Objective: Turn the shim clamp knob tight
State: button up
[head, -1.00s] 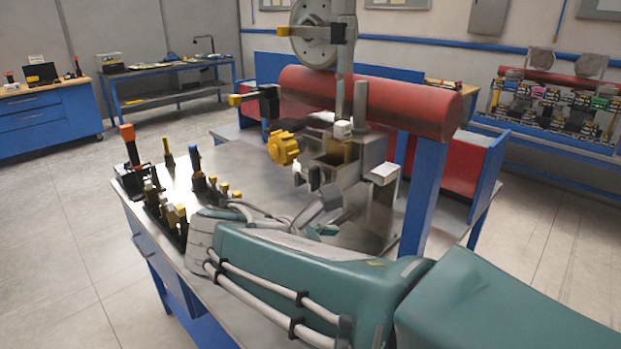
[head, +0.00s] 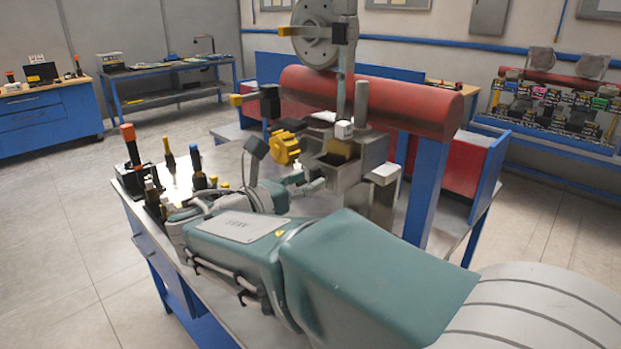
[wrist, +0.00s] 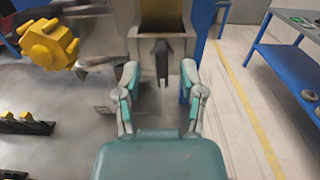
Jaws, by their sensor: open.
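A yellow lobed knob (head: 285,148), which looks like the clamp knob, sits on the left side of the metal fixture (head: 372,150). It also shows at the upper left of the wrist view (wrist: 48,44). My gripper (wrist: 160,76) is open, its two fingers spread apart. In the wrist view it faces the fixture's box-like part, with a narrow dark upright piece (wrist: 161,62) between and beyond the fingertips. The yellow knob lies left of the fingers, outside them. In the head view my arm partly covers the gripper and the fixture's lower front.
Several black holders with yellow, orange and blue-topped tools (head: 150,185) stand at the table's left end. A red horizontal cylinder (head: 410,105) on blue supports (head: 426,190) lies behind the fixture. A yellow-tipped arm (head: 312,31) hangs above. Some bare tabletop shows left of the fixture.

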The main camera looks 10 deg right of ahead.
jog(key=shift+w+d, duration=0.4)
jog(key=shift+d, duration=0.2)
grip_shut()
